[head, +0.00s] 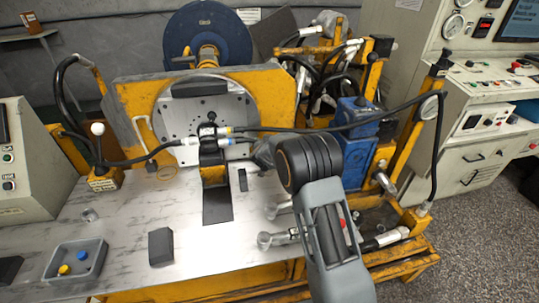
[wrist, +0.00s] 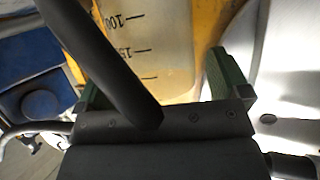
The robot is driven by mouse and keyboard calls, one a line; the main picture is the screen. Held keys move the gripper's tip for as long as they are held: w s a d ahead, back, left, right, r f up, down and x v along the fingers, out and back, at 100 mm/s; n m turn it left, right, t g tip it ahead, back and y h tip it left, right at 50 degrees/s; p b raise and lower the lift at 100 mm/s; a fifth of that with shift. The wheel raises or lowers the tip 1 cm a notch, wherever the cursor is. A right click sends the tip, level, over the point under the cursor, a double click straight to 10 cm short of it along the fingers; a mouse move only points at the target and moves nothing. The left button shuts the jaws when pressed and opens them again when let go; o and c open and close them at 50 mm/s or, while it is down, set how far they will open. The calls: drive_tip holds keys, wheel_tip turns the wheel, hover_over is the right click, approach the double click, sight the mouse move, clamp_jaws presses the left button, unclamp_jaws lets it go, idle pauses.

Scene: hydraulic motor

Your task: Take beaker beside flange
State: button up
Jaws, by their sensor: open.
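The beaker (wrist: 155,45) fills the upper middle of the wrist view. It is clear, with dark graduation marks and numbers, and yellow shows through it. My gripper (wrist: 152,80) is open, with one green finger on each side of the beaker. I cannot tell whether either finger touches it. A dark bar crosses in front of the beaker's left part. The flange, a round light metal plate (head: 190,107), is mounted on the yellow frame in the head view. In the head view my arm hides the gripper and most or all of the beaker.
Black hoses (head: 300,129) run across the flange's front and toward the right. A grey tray (head: 65,275) with small blue and yellow parts and a dark block (head: 160,247) are on the metal table (head: 125,220). Blue valve blocks (head: 358,115) stand just behind my arm.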

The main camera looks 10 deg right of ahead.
drive_tip(key=shift+w+d+f, duration=0.1)
drive_tip(key=shift+w+f, duration=0.05)
drive_tip(key=shift+w, duration=0.15)
drive_tip(key=c, duration=1.2)
